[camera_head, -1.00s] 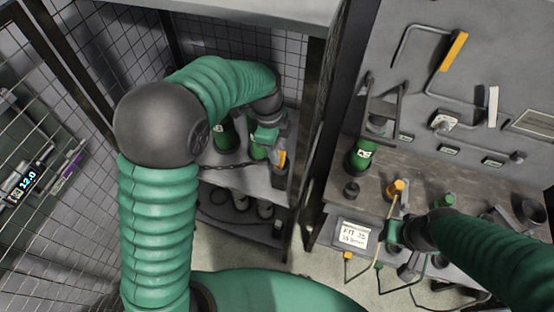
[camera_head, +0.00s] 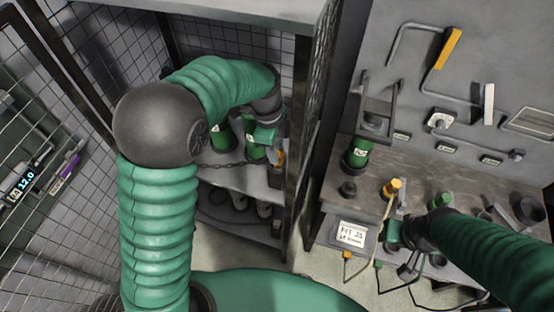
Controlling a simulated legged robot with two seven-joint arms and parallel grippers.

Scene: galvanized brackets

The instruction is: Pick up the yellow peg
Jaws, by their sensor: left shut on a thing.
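A small yellow peg (camera_head: 280,159) shows at the tip of my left gripper (camera_head: 273,143), which reaches into the shelf unit from the left. The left gripper is shut on this peg; the peg is partly hidden by the fingers. Green cylinders (camera_head: 256,140) stand on the shelf close to that gripper. My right gripper (camera_head: 396,230) is at the front edge of the workbench, just below a yellow-capped fitting (camera_head: 391,188) with a cable. Its fingers are too small and overlapped to tell whether they are open.
A dark post (camera_head: 302,150) of the shelf unit stands just right of my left gripper.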

